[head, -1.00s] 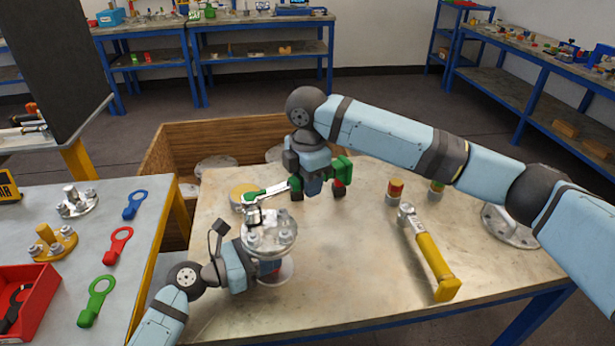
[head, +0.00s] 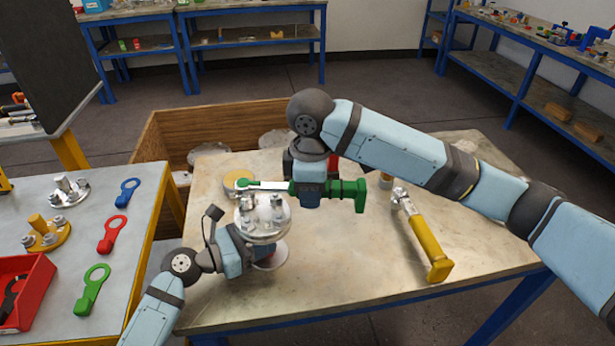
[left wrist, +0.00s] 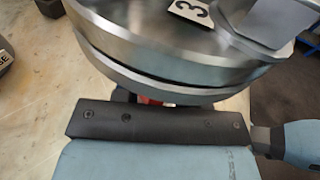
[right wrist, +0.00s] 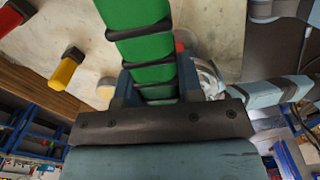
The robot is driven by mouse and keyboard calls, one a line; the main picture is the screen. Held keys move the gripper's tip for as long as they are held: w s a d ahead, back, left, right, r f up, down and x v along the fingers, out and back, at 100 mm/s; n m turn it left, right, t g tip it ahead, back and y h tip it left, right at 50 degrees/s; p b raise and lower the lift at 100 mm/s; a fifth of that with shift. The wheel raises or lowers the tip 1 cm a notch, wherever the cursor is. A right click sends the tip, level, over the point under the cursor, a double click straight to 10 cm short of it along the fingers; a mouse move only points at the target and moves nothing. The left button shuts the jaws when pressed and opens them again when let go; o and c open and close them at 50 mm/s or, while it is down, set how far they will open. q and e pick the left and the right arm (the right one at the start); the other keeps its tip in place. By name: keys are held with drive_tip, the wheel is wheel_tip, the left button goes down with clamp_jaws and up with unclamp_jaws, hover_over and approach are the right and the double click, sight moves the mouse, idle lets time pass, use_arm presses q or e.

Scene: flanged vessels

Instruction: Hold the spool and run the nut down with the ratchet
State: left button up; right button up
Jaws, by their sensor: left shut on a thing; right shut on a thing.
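The spool (head: 262,222) is a silver flanged vessel standing upright near the table's left front, with studs and nuts on its top flange. My left gripper (head: 248,250) is shut on it below the top flange; the flange, marked 3, fills the left wrist view (left wrist: 170,55). My right gripper (head: 310,190) is shut on the green handle of the ratchet (head: 345,190). The handle also shows in the right wrist view (right wrist: 145,40). The ratchet lies level, its silver head (head: 243,184) above the flange's far left side. Whether the head touches a nut I cannot tell.
A yellow-handled tool (head: 428,248) lies on the table (head: 350,275) to the right. A yellow-topped disc (head: 236,180) sits behind the spool. A side table at left holds blue, red and green ring tools (head: 93,288) and a red bin (head: 25,290).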

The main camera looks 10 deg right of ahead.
drive_tip(key=s+a+r+m, duration=0.1)
drive_tip(key=s+r+m, duration=0.2)
drive_tip(key=r, duration=0.2)
drive_tip(key=shift+s+a+m, duration=0.25)
drive_tip(key=shift+s+m, duration=0.05)
drive_tip(key=shift+s, duration=0.1)
idle(0.8)
use_arm(q)
drive_tip(key=o, duration=0.9)
drive_tip(key=shift+a, duration=0.1)
